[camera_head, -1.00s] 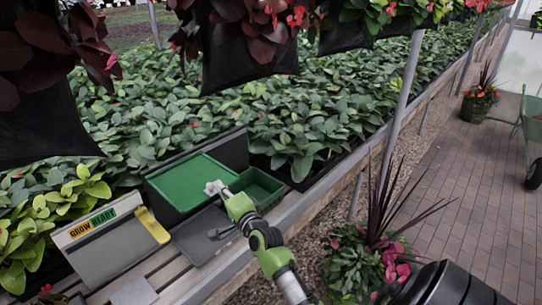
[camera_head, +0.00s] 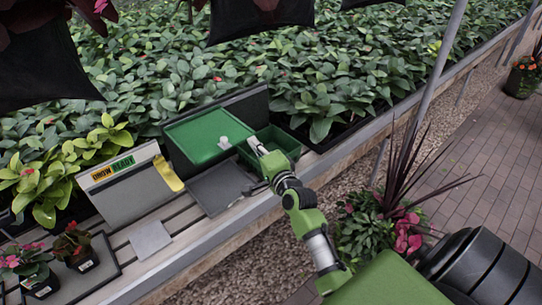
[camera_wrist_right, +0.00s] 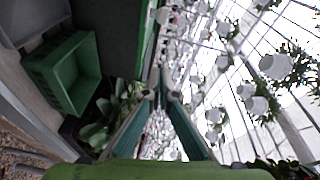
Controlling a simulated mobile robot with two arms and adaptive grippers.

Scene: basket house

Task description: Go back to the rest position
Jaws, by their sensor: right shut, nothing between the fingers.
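My right arm comes in from the lower right in the head view. Its gripper (camera_head: 256,146) is over the green open bin (camera_head: 284,142) at the bench edge. The fingers are shut with nothing between them. In the right wrist view the two fingers (camera_wrist_right: 160,92) meet at their tips, and the green bin (camera_wrist_right: 50,65) shows at the left, apart from them. My left gripper is in neither view.
A green panel (camera_head: 195,135) with a small pale thing (camera_head: 224,143) stands beside the bin. A grey tray (camera_head: 215,190) lies in front. A sign board (camera_head: 125,190) and potted plants (camera_head: 75,248) are further left. Dense foliage lies behind; a post (camera_head: 440,70) rises right.

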